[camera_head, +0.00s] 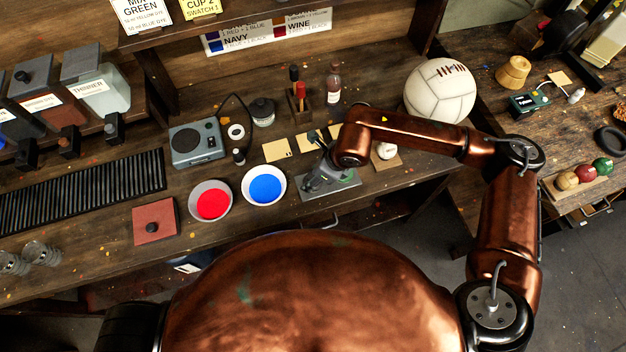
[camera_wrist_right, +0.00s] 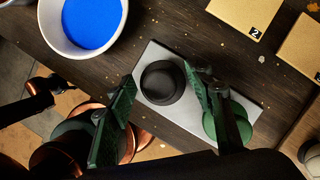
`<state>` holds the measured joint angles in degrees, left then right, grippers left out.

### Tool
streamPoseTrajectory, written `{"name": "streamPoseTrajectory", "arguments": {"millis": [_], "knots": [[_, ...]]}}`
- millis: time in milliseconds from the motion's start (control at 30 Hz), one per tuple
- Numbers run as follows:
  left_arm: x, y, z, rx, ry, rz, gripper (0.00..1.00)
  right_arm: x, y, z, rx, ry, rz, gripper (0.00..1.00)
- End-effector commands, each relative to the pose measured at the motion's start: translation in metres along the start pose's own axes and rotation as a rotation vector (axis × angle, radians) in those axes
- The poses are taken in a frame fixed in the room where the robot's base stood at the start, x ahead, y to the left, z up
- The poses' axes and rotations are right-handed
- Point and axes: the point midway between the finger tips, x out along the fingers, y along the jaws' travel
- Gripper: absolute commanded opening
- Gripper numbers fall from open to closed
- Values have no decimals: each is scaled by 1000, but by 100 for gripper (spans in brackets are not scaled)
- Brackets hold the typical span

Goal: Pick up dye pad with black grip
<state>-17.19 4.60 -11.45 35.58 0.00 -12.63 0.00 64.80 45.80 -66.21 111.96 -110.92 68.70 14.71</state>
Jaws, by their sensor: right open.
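A dark round black grip (camera_wrist_right: 162,82), seen from above, stands on a grey plate (camera_wrist_right: 152,54); the pad under it is hidden. My right gripper (camera_wrist_right: 158,74) is open, with one green-padded finger on each side of the black grip. I cannot tell whether the fingers touch it. A green round piece (camera_wrist_right: 232,128) sits on the same plate, partly behind the right finger. In the head view my right gripper (camera_head: 318,180) points down over the grey plate (camera_head: 345,184) and hides most of what stands there. My left gripper is not in view.
A bowl of blue dye (camera_head: 264,188) stands close left of the plate, with a bowl of red dye (camera_head: 211,203) beyond it. Numbered tan cards (camera_head: 277,150) lie behind. A white ball (camera_head: 440,90) stands at the back right. A red-brown square with a black knob (camera_head: 155,222) lies further left.

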Motion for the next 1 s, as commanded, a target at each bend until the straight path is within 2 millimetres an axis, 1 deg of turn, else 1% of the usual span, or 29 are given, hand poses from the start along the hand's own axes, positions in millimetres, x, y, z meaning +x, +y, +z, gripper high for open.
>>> {"name": "streamPoseTrajectory", "arguments": {"millis": [33,67,700,1000], "knots": [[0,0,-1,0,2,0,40,0,0,0,0,0,0,48],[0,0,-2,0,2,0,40,0,0,0,0,0,0,46],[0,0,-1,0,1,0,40,0,0,-1,0,1,1,2],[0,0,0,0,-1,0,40,-1,0,0,0,2,1,1]]}}
